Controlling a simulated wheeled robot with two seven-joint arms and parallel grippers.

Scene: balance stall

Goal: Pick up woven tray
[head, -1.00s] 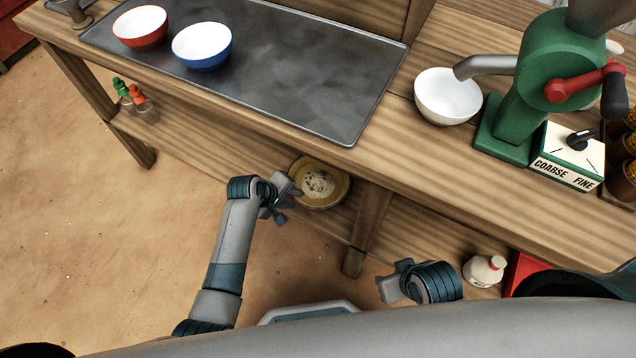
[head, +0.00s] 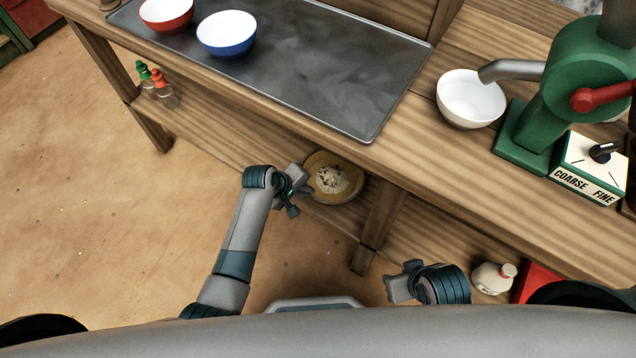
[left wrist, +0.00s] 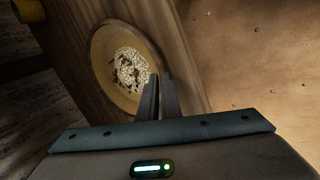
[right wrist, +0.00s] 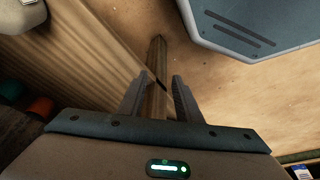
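The woven tray (head: 345,197) is a round, shallow, yellow-brown tray holding pale grains with dark bits. It sits on the lower shelf, left of a wooden post, and also shows in the left wrist view (left wrist: 101,46). My left gripper (head: 301,184) is at its left edge. In the left wrist view the two fingers (left wrist: 159,78) are close together over the tray's rim and look shut on it; the exact contact is hard to see. My right gripper (right wrist: 157,80) is open and empty, in front of the shelf, right of the post.
The lower shelf (head: 425,240) runs under the wooden counter, and a post (head: 380,212) stands just right of the tray. A white bottle (head: 492,278) is near my right gripper. Sauce bottles (head: 162,90) stand at the shelf's left. Bowls and a green mill (head: 575,85) are on the counter.

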